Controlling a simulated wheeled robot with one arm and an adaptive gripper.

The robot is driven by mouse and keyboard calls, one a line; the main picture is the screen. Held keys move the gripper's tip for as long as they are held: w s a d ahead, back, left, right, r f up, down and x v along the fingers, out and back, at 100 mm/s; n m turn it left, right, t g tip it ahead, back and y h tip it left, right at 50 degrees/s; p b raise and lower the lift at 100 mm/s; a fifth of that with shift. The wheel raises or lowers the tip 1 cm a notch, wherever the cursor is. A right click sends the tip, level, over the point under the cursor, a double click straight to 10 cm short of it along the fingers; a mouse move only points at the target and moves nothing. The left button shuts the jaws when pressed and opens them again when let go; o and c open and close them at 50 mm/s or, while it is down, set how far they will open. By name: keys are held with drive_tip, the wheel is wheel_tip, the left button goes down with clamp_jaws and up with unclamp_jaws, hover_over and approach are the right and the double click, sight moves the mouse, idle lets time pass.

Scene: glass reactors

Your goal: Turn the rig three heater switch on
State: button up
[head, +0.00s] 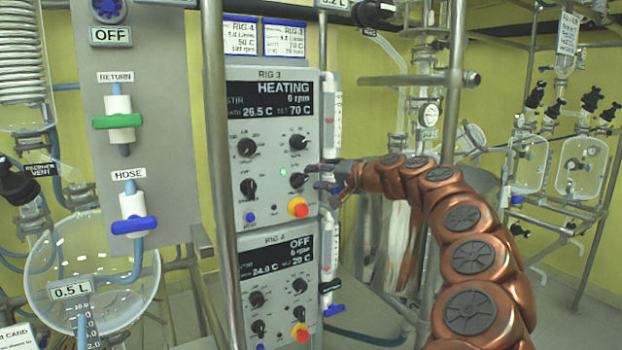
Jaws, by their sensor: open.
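The rig 3 control panel (270,215) stands in the middle of the head view, facing me. Its display (270,100) reads HEATING, 0 rpm, 26.5 C and a set value of 70 C. A small green light (283,172) is lit on the panel. A black switch (297,180) sits just right of the light, at the fingertips of my gripper. My gripper (316,177) is open and reaches in from the right. I cannot tell whether its fingers touch the switch. The small labels by the knobs are too small to read.
The rig 4 panel (279,268) is directly below and its display reads OFF. A red and yellow button (298,207) sits under my gripper. A metal post (217,150) stands left of the panels. Glass vessels and pipes stand at left and right.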

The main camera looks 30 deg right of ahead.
drive_tip(key=v, duration=0.9)
drive_tip(key=shift+f, duration=0.1)
idle(0.3)
